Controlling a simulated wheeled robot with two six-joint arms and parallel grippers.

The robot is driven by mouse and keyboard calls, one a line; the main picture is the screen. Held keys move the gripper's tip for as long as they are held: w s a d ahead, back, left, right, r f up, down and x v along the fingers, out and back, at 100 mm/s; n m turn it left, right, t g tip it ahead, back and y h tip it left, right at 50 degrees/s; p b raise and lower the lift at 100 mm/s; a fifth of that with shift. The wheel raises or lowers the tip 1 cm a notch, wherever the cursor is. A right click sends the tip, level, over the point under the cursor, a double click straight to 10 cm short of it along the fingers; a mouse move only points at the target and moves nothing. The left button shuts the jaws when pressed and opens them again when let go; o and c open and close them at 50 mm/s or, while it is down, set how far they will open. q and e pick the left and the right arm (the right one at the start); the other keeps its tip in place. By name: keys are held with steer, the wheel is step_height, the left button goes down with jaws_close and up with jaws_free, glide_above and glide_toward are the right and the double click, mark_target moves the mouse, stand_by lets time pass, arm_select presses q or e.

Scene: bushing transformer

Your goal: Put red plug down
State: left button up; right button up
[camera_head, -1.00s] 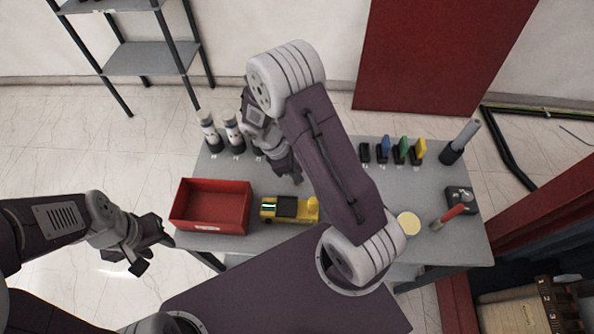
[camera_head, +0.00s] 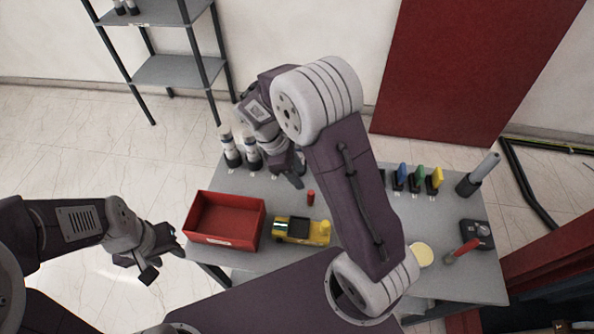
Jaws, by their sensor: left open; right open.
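A small red plug (camera_head: 311,198) stands upright on the grey table (camera_head: 350,270), just behind the yellow device. My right gripper (camera_head: 296,178) is open, just behind and left of the red plug and apart from it in the picture. My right arm covers part of the table's middle. My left gripper (camera_head: 160,262) is open and empty, off the table's left side, left of the red bin.
A red bin (camera_head: 222,242) and a yellow device (camera_head: 318,232) stand at the front left. White-and-black cylinders (camera_head: 229,147) stand at the back left. Blue, green and yellow pieces (camera_head: 418,178) stand in black holders at the back right. A red-handled tool (camera_head: 465,249) lies front right.

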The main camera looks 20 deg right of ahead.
steer(key=s+a+m+t+y, duration=0.1)
steer(key=s+m+t+y, duration=0.2)
steer(key=s+m, duration=0.7)
steer(key=m+y, duration=0.1)
steer(key=m, duration=0.2)
steer(key=shift+r, duration=0.4)
